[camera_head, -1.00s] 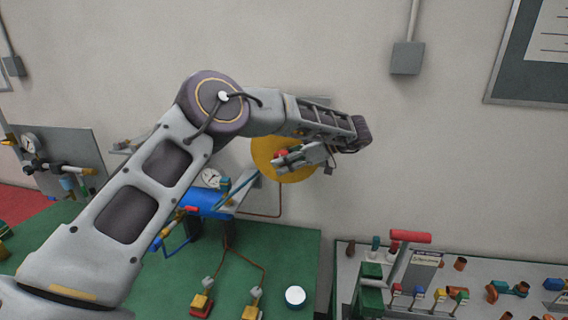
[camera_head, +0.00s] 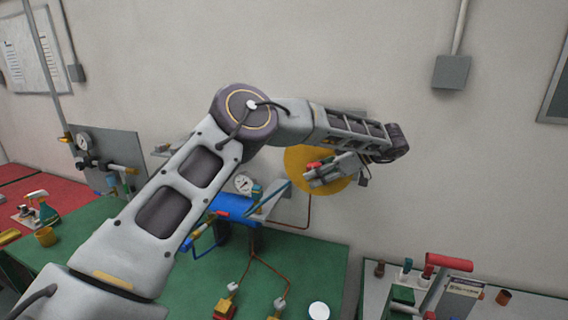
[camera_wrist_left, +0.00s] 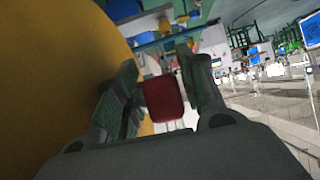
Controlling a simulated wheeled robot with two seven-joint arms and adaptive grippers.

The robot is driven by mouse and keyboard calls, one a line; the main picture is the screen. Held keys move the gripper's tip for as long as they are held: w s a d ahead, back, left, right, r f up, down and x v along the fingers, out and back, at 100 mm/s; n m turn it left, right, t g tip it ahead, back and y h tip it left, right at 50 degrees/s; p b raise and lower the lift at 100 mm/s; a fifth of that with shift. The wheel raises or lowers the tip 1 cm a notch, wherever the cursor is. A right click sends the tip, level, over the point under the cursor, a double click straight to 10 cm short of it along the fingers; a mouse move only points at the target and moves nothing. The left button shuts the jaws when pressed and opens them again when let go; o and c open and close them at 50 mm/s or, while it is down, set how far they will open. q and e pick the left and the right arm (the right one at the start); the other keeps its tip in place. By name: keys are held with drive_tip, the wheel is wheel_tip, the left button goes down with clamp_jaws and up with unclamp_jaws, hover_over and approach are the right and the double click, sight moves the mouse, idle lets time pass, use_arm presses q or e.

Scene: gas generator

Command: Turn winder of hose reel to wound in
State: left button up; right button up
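The hose reel is a round yellow disc (camera_head: 318,186) on the wall in the head view. It also fills the left side of the left wrist view (camera_wrist_left: 50,80). Its winder has a red knob (camera_head: 313,166) in front of the disc. My left gripper (camera_head: 318,174) reaches across the disc from the right, at the knob. My wrist and fingers hide part of the disc. My right gripper is not in view.
A green bench (camera_head: 150,240) below carries a blue cylinder (camera_head: 235,208), a gauge (camera_head: 244,184) and copper pipes. A grey bench at lower right holds a red-handled tool (camera_head: 449,262). A grey box (camera_head: 451,72) is on the wall.

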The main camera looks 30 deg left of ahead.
use_arm(q)
drive_tip(key=shift+d+r+t+h, duration=0.1)
drive_tip(key=shift+t+h, duration=0.2)
drive_tip(key=shift+h, duration=0.85)
drive_tip(key=shift+d+r+t+h, duration=0.1)
drive_tip(key=shift+t+h, duration=0.2)
drive_tip(key=shift+h, duration=0.85)
drive_tip(key=shift+r+t+h, duration=0.2)
drive_tip(key=shift+t+h, duration=0.4)
drive_tip(key=shift+h, duration=1.6)
drive_tip(key=shift+r+t+h, duration=0.15)
drive_tip(key=shift+t+h, duration=0.05)
drive_tip(key=shift+h, duration=0.75)
drive_tip(key=shift+r+t+h, duration=0.1)
drive_tip(key=shift+t+h, duration=0.1)
drive_tip(key=shift+h, duration=0.75)
